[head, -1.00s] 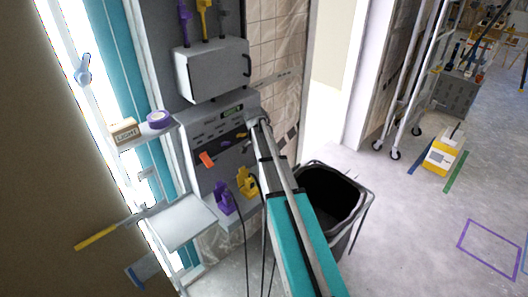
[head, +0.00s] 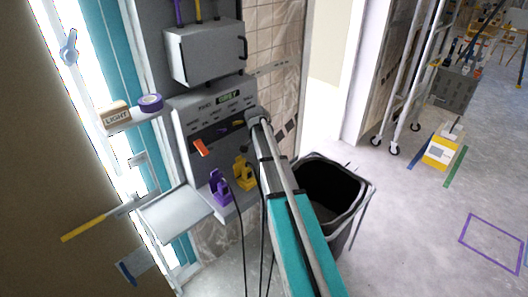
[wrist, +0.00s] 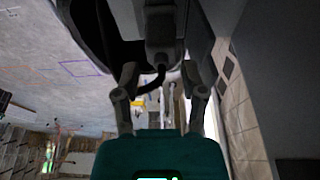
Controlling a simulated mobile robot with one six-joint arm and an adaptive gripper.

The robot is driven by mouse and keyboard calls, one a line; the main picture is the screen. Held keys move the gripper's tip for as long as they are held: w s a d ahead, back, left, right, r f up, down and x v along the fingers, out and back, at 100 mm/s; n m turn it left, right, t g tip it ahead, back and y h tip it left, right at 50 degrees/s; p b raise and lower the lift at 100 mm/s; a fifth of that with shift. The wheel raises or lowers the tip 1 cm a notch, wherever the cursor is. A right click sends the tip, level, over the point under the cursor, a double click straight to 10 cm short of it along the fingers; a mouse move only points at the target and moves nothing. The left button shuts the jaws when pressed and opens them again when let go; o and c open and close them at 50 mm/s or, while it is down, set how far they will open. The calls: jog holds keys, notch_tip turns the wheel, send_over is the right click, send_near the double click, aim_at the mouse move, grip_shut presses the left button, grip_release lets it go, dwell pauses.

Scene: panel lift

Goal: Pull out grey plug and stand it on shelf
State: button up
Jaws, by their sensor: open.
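In the wrist view a dark grey plug-like body (wrist: 160,22), which I take for the grey plug, shows at top centre with a black cable curving below it. My gripper (wrist: 160,72) is open, one finger on each side and a little below this body; I cannot tell whether they touch it. In the head view my arm hides the gripper and the grey plug. The grey panel (head: 187,128) has a purple plug (head: 219,188) and a yellow plug (head: 244,175) in its lower part. A bare pale shelf (head: 172,216) is left of the panel.
A higher small shelf (head: 133,122) holds a box marked LIGHT (head: 115,114) and a purple tape roll (head: 151,102). A black bin (head: 355,205) stands right of my arm. Black cables (head: 242,245) hang below the panel. A grey cabinet box (head: 207,52) juts out above.

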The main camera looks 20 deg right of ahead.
jog(key=shift+b+x, duration=2.9)
jog(key=shift+x, duration=0.4)
grip_shut()
jog(key=shift+r, duration=0.15)
jog(key=shift+r+p, duration=0.35)
jog(key=shift+p, duration=0.15)
jog(key=shift+r+p, duration=2.5)
